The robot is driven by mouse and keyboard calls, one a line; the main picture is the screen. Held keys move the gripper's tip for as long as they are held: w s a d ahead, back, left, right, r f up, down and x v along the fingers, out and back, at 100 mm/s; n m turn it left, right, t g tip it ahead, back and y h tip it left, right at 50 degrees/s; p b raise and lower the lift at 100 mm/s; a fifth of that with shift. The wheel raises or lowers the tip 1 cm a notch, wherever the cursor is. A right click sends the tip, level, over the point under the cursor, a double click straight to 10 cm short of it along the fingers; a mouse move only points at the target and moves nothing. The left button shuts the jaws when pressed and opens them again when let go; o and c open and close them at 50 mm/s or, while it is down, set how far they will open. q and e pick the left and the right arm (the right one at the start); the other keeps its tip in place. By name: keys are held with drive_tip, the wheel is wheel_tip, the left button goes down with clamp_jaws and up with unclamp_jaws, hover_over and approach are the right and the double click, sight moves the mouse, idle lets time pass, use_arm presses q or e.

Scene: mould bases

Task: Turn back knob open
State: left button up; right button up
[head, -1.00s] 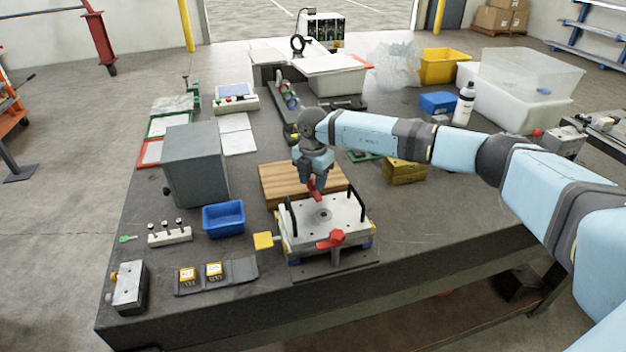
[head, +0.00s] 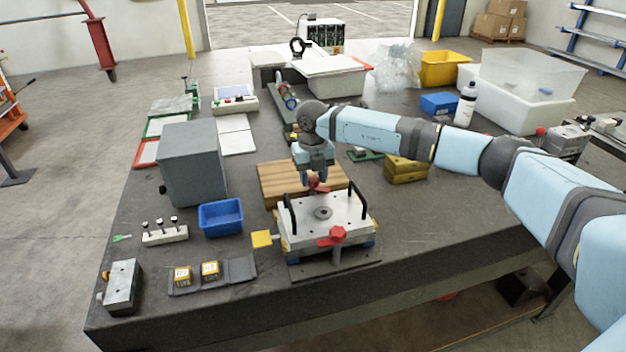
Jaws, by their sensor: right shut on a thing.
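The mould base (head: 345,211) is a pale metal plate with two black handles, standing on a dark base plate on the bench. A red front knob (head: 338,234) is on its near side. A red back knob (head: 317,184) is at its far edge, partly hidden by my right gripper. My right gripper (head: 316,180) points down behind the plate and is shut on the back knob. A yellow tab (head: 262,239) sticks out at the mould's left side. My left gripper is not in view.
A wooden board (head: 275,184) lies just behind the mould. A blue bin (head: 221,217) and a grey box (head: 192,165) stand to the left. The bench right of the mould is clear.

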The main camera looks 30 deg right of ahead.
sight(313, 179)
drive_tip(key=n+b, duration=0.1)
drive_tip(key=n, duration=0.1)
drive_tip(key=shift+n, duration=0.4)
drive_tip(key=shift+n+b, duration=0.3)
drive_tip(key=shift+n, duration=0.7)
drive_tip(key=shift+r+n, duration=0.1)
drive_tip(key=shift+n, duration=0.7)
drive_tip(key=o, duration=0.9)
wheel_tip(313, 179, up, 14)
drive_tip(key=shift+f+b, duration=0.1)
drive_tip(key=shift+b, duration=0.6)
